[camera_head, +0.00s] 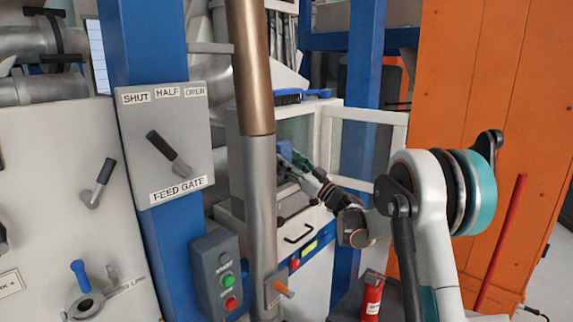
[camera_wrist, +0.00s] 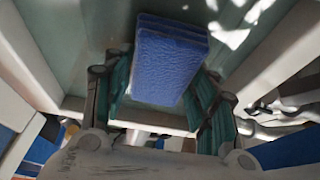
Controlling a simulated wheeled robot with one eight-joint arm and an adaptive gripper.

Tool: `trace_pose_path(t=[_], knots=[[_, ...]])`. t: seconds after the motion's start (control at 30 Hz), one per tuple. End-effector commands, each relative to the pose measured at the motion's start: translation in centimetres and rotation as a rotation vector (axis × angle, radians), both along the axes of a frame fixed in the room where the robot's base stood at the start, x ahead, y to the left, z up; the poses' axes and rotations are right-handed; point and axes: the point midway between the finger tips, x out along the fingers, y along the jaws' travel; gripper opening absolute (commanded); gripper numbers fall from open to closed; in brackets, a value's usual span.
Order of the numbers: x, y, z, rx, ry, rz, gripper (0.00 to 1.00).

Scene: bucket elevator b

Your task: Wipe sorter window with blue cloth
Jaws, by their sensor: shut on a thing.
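The blue cloth (camera_wrist: 168,58) is a thick folded block between my gripper's teal fingers in the wrist view. In the head view, a small blue part of the cloth (camera_head: 285,150) shows just right of the grey pipe. My gripper (camera_wrist: 160,88) is shut on it; in the head view my gripper (camera_head: 298,160) reaches left to the white-framed sorter. The sorter window (camera_head: 298,131) is a greenish pane behind the cloth. In the wrist view the pane (camera_wrist: 85,28) spreads behind and beside the cloth. I cannot tell whether the cloth touches the glass.
A brown and grey vertical pipe (camera_head: 260,170) stands in front of the sorter and hides part of it. A blue brush (camera_head: 300,97) lies on top of the sorter. A feed gate panel (camera_head: 165,125) is at left, an orange cabinet (camera_head: 480,60) at right, a red extinguisher (camera_head: 371,297) below.

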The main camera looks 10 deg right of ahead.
Motion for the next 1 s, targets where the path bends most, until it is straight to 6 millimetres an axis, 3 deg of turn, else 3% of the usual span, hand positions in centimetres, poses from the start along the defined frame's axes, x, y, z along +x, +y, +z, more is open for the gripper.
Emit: trace_pose_path(t=[1.0], knots=[[3.9,-5.4,0.0,0.0,0.001,-0.002,0.34]])
